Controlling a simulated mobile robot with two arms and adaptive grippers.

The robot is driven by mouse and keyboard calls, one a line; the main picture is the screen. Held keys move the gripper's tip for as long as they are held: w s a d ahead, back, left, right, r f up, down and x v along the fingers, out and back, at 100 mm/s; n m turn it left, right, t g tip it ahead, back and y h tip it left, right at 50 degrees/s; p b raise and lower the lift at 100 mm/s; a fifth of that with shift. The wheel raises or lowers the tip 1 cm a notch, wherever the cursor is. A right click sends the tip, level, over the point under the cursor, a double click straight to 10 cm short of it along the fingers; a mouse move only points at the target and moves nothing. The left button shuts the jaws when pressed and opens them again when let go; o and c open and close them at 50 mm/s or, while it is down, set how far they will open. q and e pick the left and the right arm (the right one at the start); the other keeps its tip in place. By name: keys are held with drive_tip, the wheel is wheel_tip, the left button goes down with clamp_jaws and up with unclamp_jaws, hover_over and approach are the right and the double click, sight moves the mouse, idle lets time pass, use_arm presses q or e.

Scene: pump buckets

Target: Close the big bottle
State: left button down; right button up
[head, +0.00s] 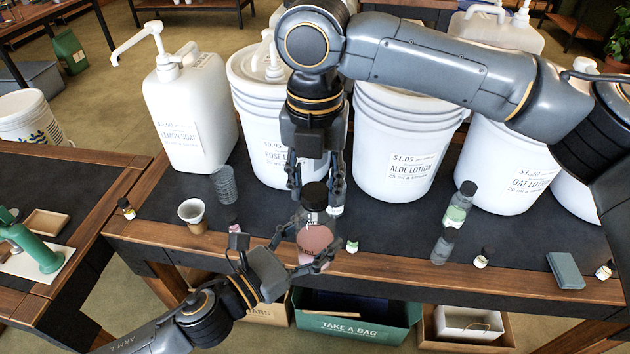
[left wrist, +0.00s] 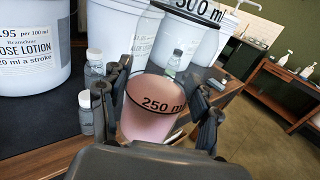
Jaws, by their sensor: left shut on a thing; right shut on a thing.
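The big bottle (head: 315,240) is clear with pink liquid in its lower part. My left gripper (head: 313,257) is shut on its body above the table's front edge. The left wrist view shows the bottle (left wrist: 152,118) close up between the fingers, with 250 ml and 500 ml marks. A black cap (head: 314,194) is at the top of the bottle, between the fingers of my right gripper (head: 316,203), which points down from above and is shut on it. I cannot tell whether the cap is seated on the neck; the left wrist view does not show it.
White lotion buckets (head: 398,150) and a lemon soap jug (head: 190,125) line the back. A paper cup (head: 192,214) stands left of the bottle. A green-filled bottle (head: 460,205), a grey block (head: 565,270) and several small bottles stand right. A green bag box (head: 355,325) is below.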

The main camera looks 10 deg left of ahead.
drive_tip(key=m, duration=0.3)
drive_tip(key=shift+m, duration=0.4)
drive_tip(key=m, duration=2)
drive_tip(key=shift+f+m, duration=0.1)
drive_tip(key=shift+m, duration=0.2)
drive_tip(key=m, duration=0.6)
drive_tip(key=shift+m, duration=0.3)
drive_tip(key=o, duration=1.4)
drive_tip(key=shift+c, duration=0.2)
